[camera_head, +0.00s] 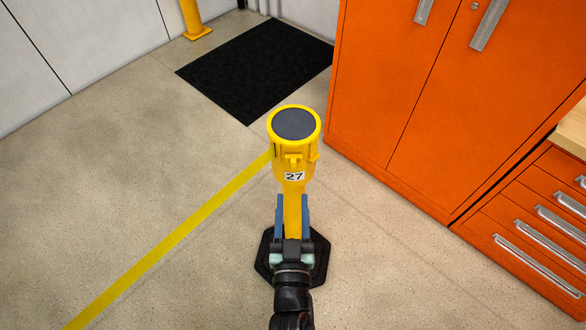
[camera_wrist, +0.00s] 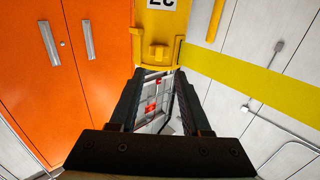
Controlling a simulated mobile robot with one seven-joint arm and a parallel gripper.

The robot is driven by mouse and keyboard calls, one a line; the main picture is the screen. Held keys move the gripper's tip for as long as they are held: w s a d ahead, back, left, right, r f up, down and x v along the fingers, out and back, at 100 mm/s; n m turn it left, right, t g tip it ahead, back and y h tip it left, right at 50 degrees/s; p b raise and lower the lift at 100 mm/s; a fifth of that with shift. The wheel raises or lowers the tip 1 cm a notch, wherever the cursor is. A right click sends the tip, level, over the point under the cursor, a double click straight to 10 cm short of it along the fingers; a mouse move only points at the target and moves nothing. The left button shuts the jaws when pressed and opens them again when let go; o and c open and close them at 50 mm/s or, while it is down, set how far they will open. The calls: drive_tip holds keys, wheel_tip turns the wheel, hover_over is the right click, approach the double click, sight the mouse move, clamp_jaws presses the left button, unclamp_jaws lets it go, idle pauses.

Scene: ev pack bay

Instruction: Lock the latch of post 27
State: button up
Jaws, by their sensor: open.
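Post 27 (camera_head: 292,180) is a yellow post with a dark round cap (camera_head: 294,124) and a white "27" label (camera_head: 294,176). It stands upright on a black hexagonal base (camera_head: 320,255). A small yellow latch piece (camera_head: 293,160) sticks out of the head just above the label. In the wrist view the latch (camera_wrist: 157,52) shows beyond my fingertips, with the label (camera_wrist: 162,4) upside down at the top edge. My gripper (camera_head: 292,205) is open and empty, in front of the post in the head view and appearing apart from the latch. My wrist hides part of the base.
Orange cabinets (camera_head: 440,110) and a drawer unit (camera_head: 530,225) stand to the right. A black mat (camera_head: 257,70) lies behind the post. Another yellow post (camera_head: 193,18) stands far back. The left floor is clear.

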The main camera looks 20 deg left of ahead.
sight(293, 165)
drive_tip(key=x, duration=0.8)
drive_tip(key=shift+w, duration=0.2)
clamp_jaws()
idle(1.2)
